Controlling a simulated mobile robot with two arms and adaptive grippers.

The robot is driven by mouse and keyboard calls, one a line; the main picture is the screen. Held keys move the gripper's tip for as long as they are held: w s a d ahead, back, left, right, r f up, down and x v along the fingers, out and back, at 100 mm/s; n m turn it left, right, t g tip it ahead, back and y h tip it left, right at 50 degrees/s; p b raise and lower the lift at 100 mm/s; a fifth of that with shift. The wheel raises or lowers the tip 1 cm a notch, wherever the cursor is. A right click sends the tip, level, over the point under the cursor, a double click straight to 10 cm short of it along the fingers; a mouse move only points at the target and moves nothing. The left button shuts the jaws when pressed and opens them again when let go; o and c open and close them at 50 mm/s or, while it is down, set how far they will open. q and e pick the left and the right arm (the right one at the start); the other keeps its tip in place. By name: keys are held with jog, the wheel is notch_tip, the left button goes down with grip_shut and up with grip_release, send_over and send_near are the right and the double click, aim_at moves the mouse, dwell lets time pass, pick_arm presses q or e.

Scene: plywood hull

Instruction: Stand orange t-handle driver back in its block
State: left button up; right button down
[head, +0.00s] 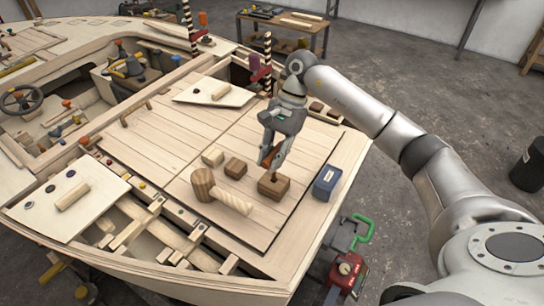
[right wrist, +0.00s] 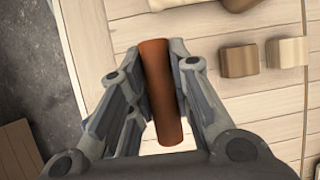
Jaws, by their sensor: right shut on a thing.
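My right gripper (head: 272,160) points down over the plywood deck. Its fingers are shut on the orange handle of the t-handle driver (head: 268,156). In the right wrist view the driver (right wrist: 162,92) is an orange-brown bar between the two fingers. A brown wooden block (head: 273,190) sits on the deck just below the gripper. A thin dark shape shows between the fingertips and the block's top; I cannot tell whether the driver's shaft is in the block. My left gripper is not in view.
A wooden mallet (head: 222,193) lies left of the block. A small brown block (head: 236,167) and a pale block (head: 212,157) are nearby. A blue box (head: 326,183) stands to the right, close to the deck edge.

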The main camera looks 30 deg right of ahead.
jog(key=shift+f+b, duration=1.1)
jog(key=shift+f, duration=0.05)
jog(key=c, duration=1.2)
grip_release()
jog(key=shift+c, duration=0.2)
jog(key=v, duration=1.2)
